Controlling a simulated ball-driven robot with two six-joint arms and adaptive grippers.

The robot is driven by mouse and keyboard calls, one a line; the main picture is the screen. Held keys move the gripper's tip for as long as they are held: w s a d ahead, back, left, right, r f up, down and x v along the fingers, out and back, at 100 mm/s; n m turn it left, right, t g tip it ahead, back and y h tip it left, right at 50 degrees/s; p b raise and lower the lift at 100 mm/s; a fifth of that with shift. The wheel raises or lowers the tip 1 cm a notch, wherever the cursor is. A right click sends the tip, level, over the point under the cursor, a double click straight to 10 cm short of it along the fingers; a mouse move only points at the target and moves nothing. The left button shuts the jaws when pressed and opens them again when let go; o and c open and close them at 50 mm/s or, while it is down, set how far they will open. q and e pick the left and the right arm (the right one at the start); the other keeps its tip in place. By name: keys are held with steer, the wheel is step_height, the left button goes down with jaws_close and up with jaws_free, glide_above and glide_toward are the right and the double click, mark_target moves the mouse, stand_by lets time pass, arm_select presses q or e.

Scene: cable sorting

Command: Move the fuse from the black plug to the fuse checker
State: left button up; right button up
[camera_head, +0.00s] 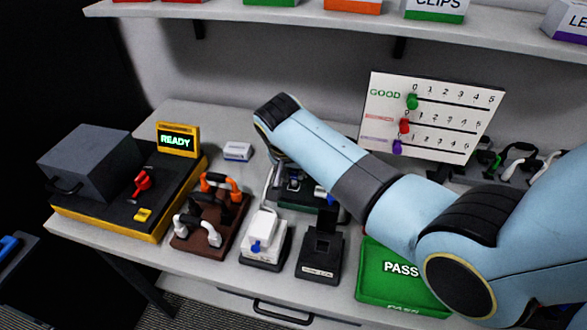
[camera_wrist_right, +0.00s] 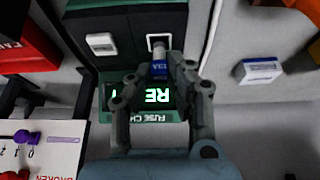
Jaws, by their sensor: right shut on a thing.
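The fuse checker (camera_wrist_right: 140,113) is a dark green device with a lit display, upside down in the right wrist view. In the head view its green body (camera_head: 290,203) sits mid-table, partly behind my right arm. My right gripper (camera_wrist_right: 161,75) is shut on a small blue-banded fuse (camera_wrist_right: 159,69). The fuse is right by the checker's white-framed slot (camera_wrist_right: 157,43); I cannot tell whether it is seated. A black plug-like block (camera_head: 321,251) stands in front of the checker. My left gripper is not in view.
A white plug (camera_head: 264,239) stands left of the black block. A brown rack (camera_head: 209,222) with cables and a yellow-black tester (camera_head: 110,222) reading READY are on the left. A green PASS tray (camera_head: 385,290) is front right. A score board (camera_head: 430,115) stands behind.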

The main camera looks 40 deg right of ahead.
steer(key=shift+f, duration=0.45)
stand_by(0.4)
steer(key=shift+f, duration=0.45)
stand_by(1.0)
steer(key=o, duration=0.9)
steer(key=shift+c, duration=0.2)
steer(key=shift+o, duration=0.3)
steer(key=o, duration=0.5)
